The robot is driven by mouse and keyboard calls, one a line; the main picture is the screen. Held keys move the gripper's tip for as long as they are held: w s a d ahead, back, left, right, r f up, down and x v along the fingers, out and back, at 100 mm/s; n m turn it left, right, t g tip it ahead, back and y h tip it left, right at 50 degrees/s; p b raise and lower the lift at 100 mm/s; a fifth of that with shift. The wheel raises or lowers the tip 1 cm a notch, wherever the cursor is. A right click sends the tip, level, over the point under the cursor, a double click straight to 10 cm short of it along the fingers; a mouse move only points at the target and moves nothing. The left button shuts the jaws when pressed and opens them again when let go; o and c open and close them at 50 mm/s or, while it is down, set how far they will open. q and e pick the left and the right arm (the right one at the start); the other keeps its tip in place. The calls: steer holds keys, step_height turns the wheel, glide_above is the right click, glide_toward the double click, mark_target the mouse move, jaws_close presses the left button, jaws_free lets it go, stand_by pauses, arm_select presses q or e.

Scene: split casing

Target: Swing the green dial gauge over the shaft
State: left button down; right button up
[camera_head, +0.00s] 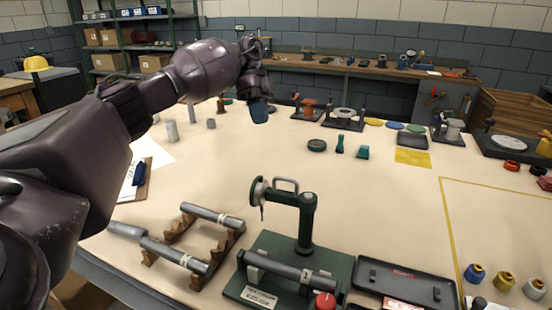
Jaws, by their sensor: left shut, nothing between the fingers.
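The green dial gauge (258,190) sits at the left end of a green arm on an upright green post (306,222), with a grey loop handle on top. Its dial is edge-on to me and its thin stem points down. The post stands on a green base (240,291). A grey shaft (290,270) lies across the base, in front of the post. The gauge is up and left of the shaft in the picture; I cannot tell whether it is directly above it. My left gripper (260,112) is shut and empty, well behind and above the gauge. My right gripper is not in view.
A wooden rack (178,226) with grey shafts is left of the base. A black tray (405,280) is to its right, beside a red knob (325,301). Small green parts (340,145) stand behind. The table between them and the gauge is clear.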

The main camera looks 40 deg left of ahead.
arm_select(q)
steer(key=s+r+x, duration=0.1)
steer(key=s+x, duration=0.2)
steer(key=x, duration=0.9)
steer(key=shift+f, duration=0.35)
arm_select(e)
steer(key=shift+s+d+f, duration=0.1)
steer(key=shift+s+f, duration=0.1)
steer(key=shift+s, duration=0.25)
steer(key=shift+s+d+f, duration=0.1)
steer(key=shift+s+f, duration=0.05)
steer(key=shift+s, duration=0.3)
